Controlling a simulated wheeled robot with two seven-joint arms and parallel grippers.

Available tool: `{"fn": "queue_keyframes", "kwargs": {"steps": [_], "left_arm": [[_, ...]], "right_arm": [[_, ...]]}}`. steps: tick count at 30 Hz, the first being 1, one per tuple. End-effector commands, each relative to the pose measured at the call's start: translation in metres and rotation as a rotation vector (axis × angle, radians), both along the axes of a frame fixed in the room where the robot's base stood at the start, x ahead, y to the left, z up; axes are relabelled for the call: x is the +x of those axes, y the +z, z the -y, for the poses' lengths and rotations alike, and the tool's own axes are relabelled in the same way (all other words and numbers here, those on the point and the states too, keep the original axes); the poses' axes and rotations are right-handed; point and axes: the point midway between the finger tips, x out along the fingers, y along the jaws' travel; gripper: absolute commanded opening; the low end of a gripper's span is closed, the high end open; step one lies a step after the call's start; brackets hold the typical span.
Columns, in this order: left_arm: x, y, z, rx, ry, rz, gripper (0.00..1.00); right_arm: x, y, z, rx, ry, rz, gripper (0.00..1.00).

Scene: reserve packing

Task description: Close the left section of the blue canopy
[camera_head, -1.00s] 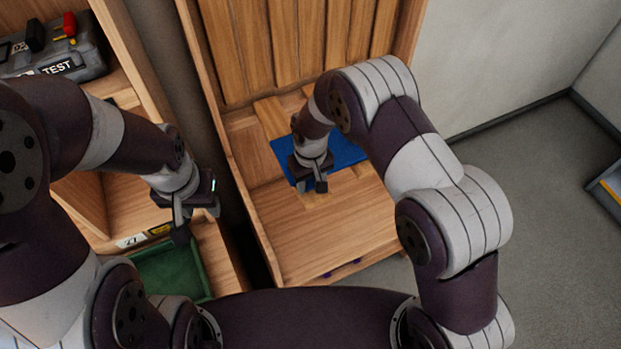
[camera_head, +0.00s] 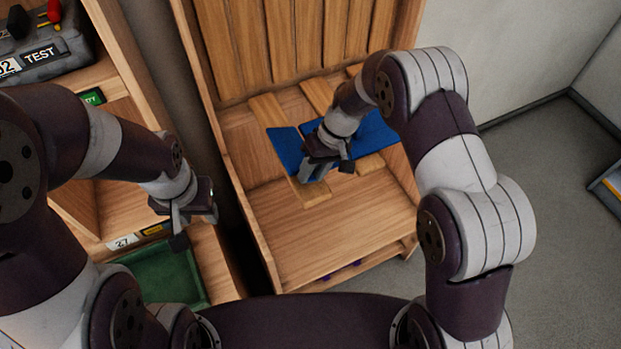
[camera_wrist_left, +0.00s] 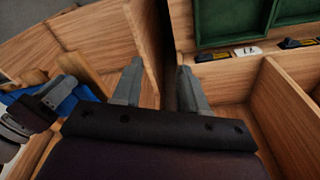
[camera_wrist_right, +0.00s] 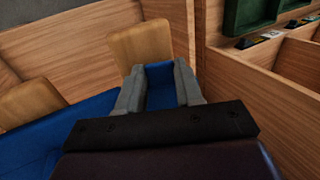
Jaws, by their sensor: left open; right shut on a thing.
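The blue canopy (camera_head: 286,152) lies over light wooden slats in a wooden frame. A part of it shows left of my right gripper and another part (camera_head: 374,133) right of it; the gripper hides the middle. In the right wrist view, blue cloth (camera_wrist_right: 160,76) sits between the fingers of my right gripper (camera_wrist_right: 158,88), which is shut on the canopy. The same gripper shows in the head view (camera_head: 325,163). My left gripper (camera_head: 188,222) is open and empty, left of the frame and apart from the canopy. It also shows in the left wrist view (camera_wrist_left: 157,82).
A wooden shelf unit with a green tray (camera_head: 165,272) stands at the left, under my left gripper. A grey case labelled TEST (camera_head: 45,55) sits on its upper shelf. The frame's tall slatted back panel (camera_head: 285,45) stands behind the canopy.

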Motion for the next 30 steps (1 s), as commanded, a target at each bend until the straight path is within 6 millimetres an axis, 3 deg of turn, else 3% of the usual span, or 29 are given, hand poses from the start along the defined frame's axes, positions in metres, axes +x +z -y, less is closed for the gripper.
{"fn": "queue_keyframes", "kwargs": {"steps": [2, 12, 28, 29, 30], "left_arm": [[0.000, -0.005, 0.000, 0.000, 0.000, 0.000, 0.43], [0.000, 0.012, 0.000, 0.000, 0.000, 0.001, 0.43], [0.000, 0.014, 0.000, 0.000, 0.000, 0.000, 0.43], [0.000, 0.014, 0.000, 0.000, 0.000, 0.000, 0.36], [0.001, 0.014, 0.000, 0.001, 0.002, 0.001, 0.23]], "right_arm": [[0.002, 0.000, 0.002, 0.044, -0.003, -0.017, 0.00], [0.003, 0.009, 0.007, 0.172, -0.001, -0.071, 0.00], [0.003, 0.007, 0.008, 0.195, 0.000, -0.083, 0.00], [0.003, 0.007, 0.008, 0.195, 0.000, -0.083, 0.00], [0.003, 0.007, 0.008, 0.195, 0.000, -0.083, 0.00]]}}
